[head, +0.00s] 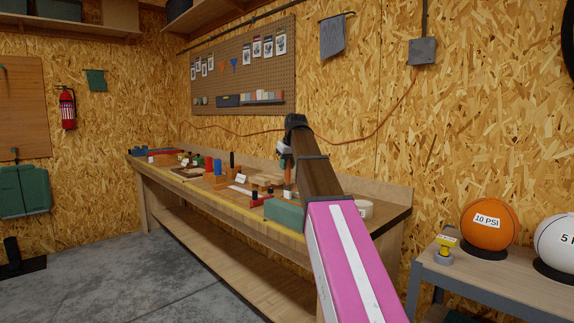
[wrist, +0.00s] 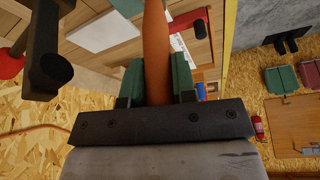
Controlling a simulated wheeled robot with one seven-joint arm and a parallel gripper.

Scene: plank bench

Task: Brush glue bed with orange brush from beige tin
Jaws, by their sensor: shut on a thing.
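My gripper (wrist: 157,82) is shut on the orange brush (wrist: 156,45), with a green pad on each side of its handle in the wrist view. The brush's bristles are out of sight there. In the head view my gripper (head: 287,168) is above the right half of the bench, partly hidden by my arm. A pale round tin (head: 365,209) stands near the bench's right end, partly behind my arm; I cannot tell whether it is the beige tin. A pale strip (head: 240,189) lies on the bench, and a white flat rectangle (wrist: 103,31) shows in the wrist view; I cannot tell which is the glue bed.
A green block (head: 284,214) lies at the bench's front edge. Blue cylinder (head: 218,167), red and black upright pieces and small wooden blocks crowd the bench (head: 190,200). A side table with an orange ball (head: 487,224) stands right. The floor (head: 130,270) in front is clear.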

